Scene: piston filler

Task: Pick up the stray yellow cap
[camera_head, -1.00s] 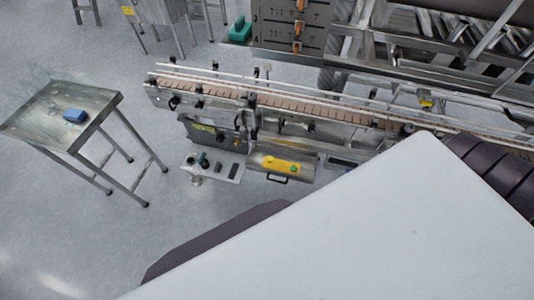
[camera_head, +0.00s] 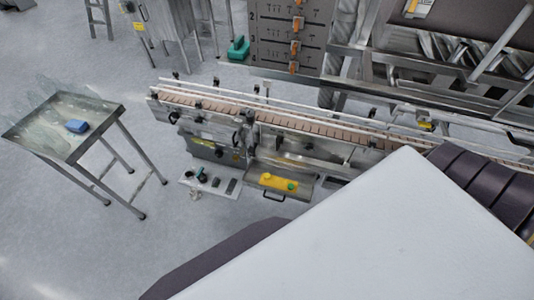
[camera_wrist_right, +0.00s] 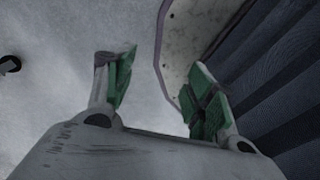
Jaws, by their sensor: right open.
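I cannot make out the yellow cap for certain. A small yellow spot (camera_head: 427,126) shows by the far side of the conveyor (camera_head: 310,120) in the head view, too small to identify. A yellow block (camera_head: 278,182) with a green spot sits in a metal tray (camera_head: 265,193) at the front of the conveyor. My right gripper (camera_wrist_right: 160,88) shows in the right wrist view, its green-padded fingers apart with nothing between them. Grey floor lies beyond the fingers. Neither gripper shows in the head view; pale and dark parts of my own body hide the lower right.
A metal side table (camera_head: 62,122) with a blue object (camera_head: 77,126) stands at the left. A small shelf (camera_head: 210,182) with small items juts out beside the tray. A dark panel with orange handles (camera_head: 295,47) stands behind the conveyor. Floor between table and conveyor is clear.

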